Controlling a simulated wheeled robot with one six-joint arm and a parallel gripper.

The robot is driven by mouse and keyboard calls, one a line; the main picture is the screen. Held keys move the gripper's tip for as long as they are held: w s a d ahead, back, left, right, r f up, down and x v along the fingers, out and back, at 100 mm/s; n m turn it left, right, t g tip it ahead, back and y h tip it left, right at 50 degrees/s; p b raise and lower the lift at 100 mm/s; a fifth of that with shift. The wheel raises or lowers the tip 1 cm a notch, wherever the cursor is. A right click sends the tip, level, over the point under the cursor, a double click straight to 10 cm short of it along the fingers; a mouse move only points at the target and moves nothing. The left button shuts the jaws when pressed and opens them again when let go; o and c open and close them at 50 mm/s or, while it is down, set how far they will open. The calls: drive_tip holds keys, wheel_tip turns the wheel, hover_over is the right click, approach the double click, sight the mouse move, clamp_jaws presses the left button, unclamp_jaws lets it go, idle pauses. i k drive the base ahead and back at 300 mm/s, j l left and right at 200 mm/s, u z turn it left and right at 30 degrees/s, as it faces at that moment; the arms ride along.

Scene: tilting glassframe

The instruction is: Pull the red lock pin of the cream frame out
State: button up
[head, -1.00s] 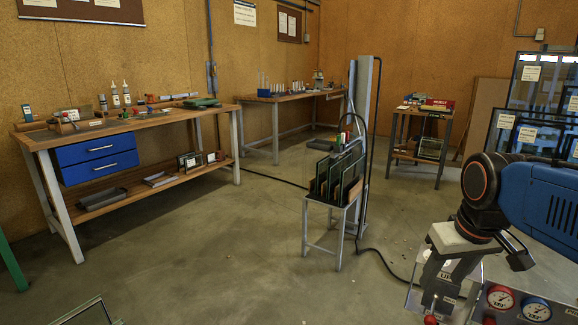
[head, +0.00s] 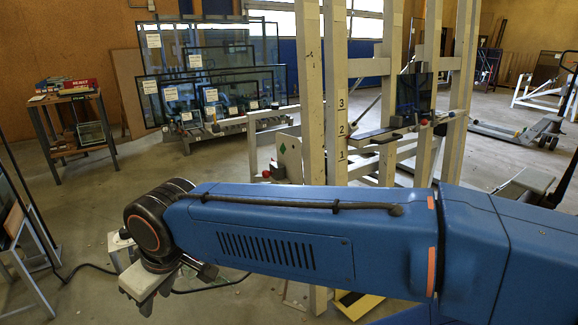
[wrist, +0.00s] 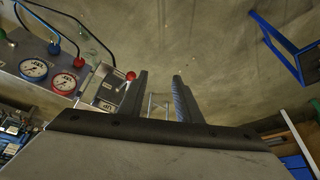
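The cream frame (head: 309,110) stands right of centre in the head view, with tall posts, cross bars and the numbers 1 to 3 on one post. A dark glass pane (head: 415,97) rests upright on it. Small red spots show near the pane's lower edge and lower left of the posts; I cannot tell which is the lock pin. My gripper (wrist: 158,78) is open in the wrist view, its two dark fingers apart with nothing held between them. It points at the floor, away from the frame. My blue arm covers the frame's lower part in the head view.
In the wrist view a gauge panel (wrist: 50,72) and a red-knobbed lever (wrist: 130,76) lie left of my fingers. A blue stand (wrist: 283,50) is at upper right. Glass panes (head: 215,85) stand at the back; a small table (head: 72,128) is at far left.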

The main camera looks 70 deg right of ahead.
sight(266, 175)
drive_tip(key=z, duration=2.4)
